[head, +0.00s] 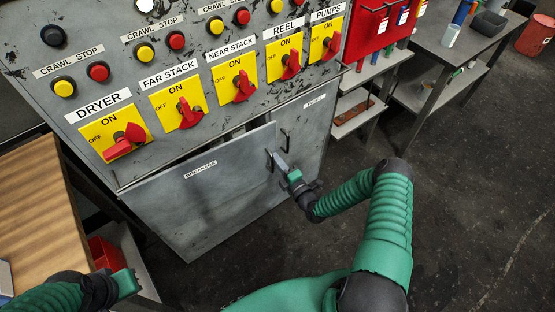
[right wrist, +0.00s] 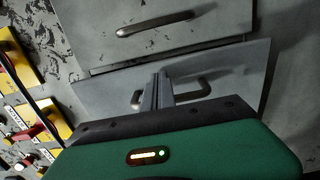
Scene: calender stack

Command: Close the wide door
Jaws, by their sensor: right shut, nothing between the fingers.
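The wide grey door (head: 190,205), labelled BREAKERS, is the lower left front of the control cabinet. It stands slightly ajar, with a dark gap along its top edge. Its handle (right wrist: 192,91) shows behind my fingers in the right wrist view. My right gripper (head: 279,160) is shut with nothing between its fingers, at the handle near the door's right edge. The fingertips also show in the right wrist view (right wrist: 158,88), in front of the handle; I cannot tell whether they touch it. Part of my left gripper (head: 125,284) shows at lower left; its fingers are not visible.
A narrower door (head: 307,130) with its own handle (head: 286,138) is right of the wide door. Red switches and buttons line the panel above. A wooden table (head: 35,205) stands at left, with a red bin (head: 105,253) beside it. The floor (head: 465,190) at right is clear.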

